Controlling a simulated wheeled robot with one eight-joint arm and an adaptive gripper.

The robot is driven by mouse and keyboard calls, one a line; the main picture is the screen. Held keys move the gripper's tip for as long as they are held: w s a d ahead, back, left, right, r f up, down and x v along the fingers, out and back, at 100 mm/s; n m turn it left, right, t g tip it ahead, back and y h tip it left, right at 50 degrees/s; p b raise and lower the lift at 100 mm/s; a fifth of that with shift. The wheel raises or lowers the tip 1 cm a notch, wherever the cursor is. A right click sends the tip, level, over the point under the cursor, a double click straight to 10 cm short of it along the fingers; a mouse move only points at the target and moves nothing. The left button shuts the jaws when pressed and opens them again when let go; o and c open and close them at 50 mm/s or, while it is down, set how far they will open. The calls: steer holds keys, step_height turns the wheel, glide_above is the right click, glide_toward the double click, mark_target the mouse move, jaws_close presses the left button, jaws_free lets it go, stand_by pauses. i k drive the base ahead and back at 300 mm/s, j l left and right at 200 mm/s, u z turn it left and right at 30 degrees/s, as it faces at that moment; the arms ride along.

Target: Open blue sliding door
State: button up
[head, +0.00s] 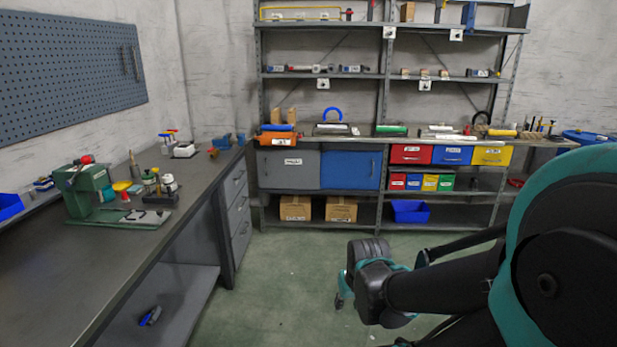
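The blue sliding door (349,170) is on the shelf unit at the back, right of a grey door panel (289,169) with a white label. Both panels sit side by side under the shelf's work surface and cover the cabinet front. A small vertical handle shows near the blue door's right edge. My arm reaches in from the right, low in the foreground, well apart from the door. My gripper's fingers are not clearly seen; the arm's end (345,287) points down and away, and its fingertips are hidden or too small to tell.
A long workbench (110,255) with a green machine (90,190) runs along the left. Red, blue and yellow drawers (452,155) are right of the blue door. Cardboard boxes (341,209) and a blue bin (410,211) sit below. The green floor (285,290) before the shelf is clear.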

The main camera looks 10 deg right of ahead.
mark_target(339, 168)
steer(key=i+z, duration=0.35)
steer(key=i, duration=1.5)
steer(key=i+j, duration=0.1)
steer(key=i, duration=0.7)
steer(key=i+j+z, duration=0.1)
steer(key=i, duration=0.75)
